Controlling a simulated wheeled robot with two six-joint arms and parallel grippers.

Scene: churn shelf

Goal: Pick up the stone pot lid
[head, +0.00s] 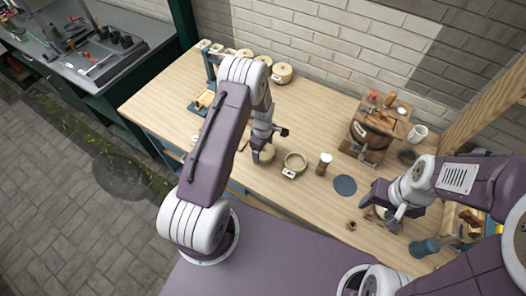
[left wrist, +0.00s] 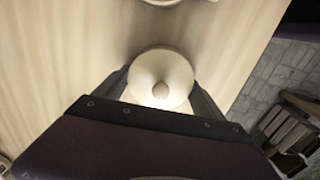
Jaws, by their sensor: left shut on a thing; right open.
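The stone pot lid (left wrist: 160,72) is a pale round disc with a small knob in its middle. In the left wrist view it sits between the two fingers of my left gripper (left wrist: 160,90), which are shut on it from both sides. In the head view my left gripper (head: 260,151) points down over the wooden table, and the lid (head: 267,156) shows partly behind it. I cannot tell whether the lid touches the table. My right gripper (head: 384,204) is open at the right of the table, low over a pale round thing that it partly hides.
The wooden table (head: 320,215) holds a round pot with a label (head: 295,164), a jar (head: 324,163), a dark disc (head: 345,185) and a wooden press (head: 368,138). Several lidded round boxes (head: 282,72) stand at the back by the brick wall. Bare wood lies in front of the pot.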

